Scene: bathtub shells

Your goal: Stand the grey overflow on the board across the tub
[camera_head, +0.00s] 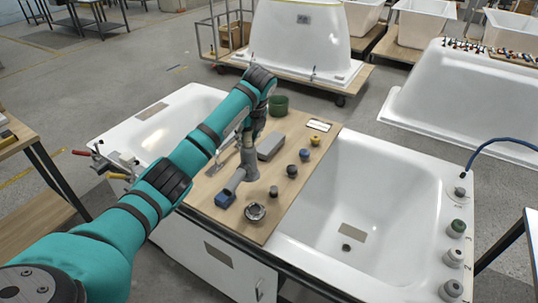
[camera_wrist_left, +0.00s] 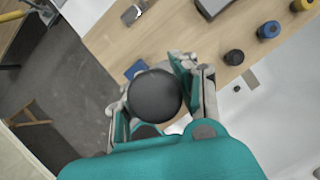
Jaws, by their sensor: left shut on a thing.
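The grey overflow shows in the left wrist view as a dark round end (camera_wrist_left: 155,95) between the teal finger pads of my left gripper (camera_wrist_left: 153,98), which is shut on it. In the head view, my left gripper (camera_head: 247,170) is low over the wooden board (camera_head: 275,209) across the tub (camera_head: 350,180). The overflow is hard to tell from the grey fingers there. It is close to a blue block (camera_head: 225,199); whether it touches the board I cannot tell. My right gripper is not in view.
A silver drain ring (camera_head: 255,212), a grey box (camera_head: 271,147), a green pot (camera_head: 278,103) and several small capped parts (camera_head: 304,155) stand on the board. More round fittings (camera_head: 457,227) line the tub's right rim. Bare board shows between the ring and the capped parts.

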